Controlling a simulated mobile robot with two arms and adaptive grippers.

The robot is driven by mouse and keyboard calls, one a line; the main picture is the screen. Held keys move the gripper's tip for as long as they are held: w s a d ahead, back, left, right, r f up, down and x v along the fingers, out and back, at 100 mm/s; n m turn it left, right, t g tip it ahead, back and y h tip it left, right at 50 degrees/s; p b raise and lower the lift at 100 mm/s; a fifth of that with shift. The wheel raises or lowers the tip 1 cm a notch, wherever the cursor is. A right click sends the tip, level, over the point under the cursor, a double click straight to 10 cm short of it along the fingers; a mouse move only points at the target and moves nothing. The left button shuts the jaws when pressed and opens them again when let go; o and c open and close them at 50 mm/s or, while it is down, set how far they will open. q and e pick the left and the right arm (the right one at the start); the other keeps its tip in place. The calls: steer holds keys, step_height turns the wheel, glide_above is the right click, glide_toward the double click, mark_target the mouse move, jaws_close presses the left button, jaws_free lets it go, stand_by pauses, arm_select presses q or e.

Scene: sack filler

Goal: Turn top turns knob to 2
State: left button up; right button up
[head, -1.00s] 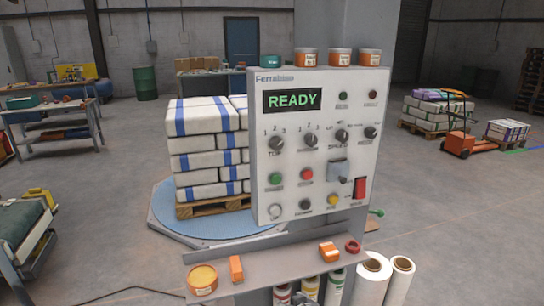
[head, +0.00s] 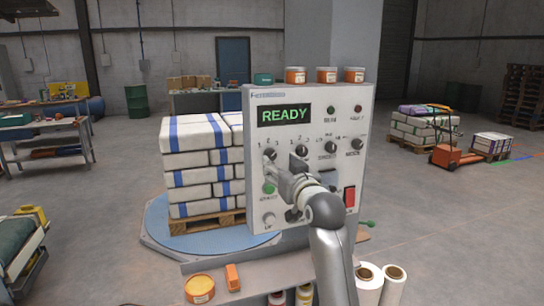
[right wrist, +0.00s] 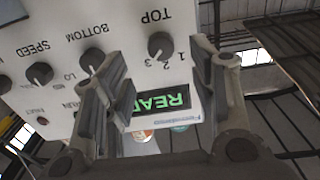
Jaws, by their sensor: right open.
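The white control panel (head: 305,107) carries a lit READY display (head: 285,115). Its TOP turns knob (head: 269,153) is black and round, at the left of the knob row, with 1, 2, 3 printed around it. The right wrist view shows this knob (right wrist: 161,45) upside down; I cannot tell which number it points to. My right gripper (head: 281,170) is in front of the panel, just below the knob in the head view. In the right wrist view its fingers (right wrist: 160,60) are open and apart, with the knob seen between them, not gripped. My left gripper is not in view.
The BOTTOM knob (head: 301,150) sits close to the right of the TOP knob. A SPEED knob (head: 330,147) and MODE knob (head: 357,144) follow. A red switch (head: 349,197) is lower right. Orange tins (head: 327,75) stand on top. Stacked sacks (head: 195,160) are left.

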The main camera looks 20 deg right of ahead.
mark_target(272, 157)
steer(key=shift+w+a+p, duration=0.15)
steer(key=shift+w+p, duration=0.7)
steer(key=shift+w, duration=2.5)
steer(key=shift+c, duration=0.4)
steer(key=c, duration=0.9)
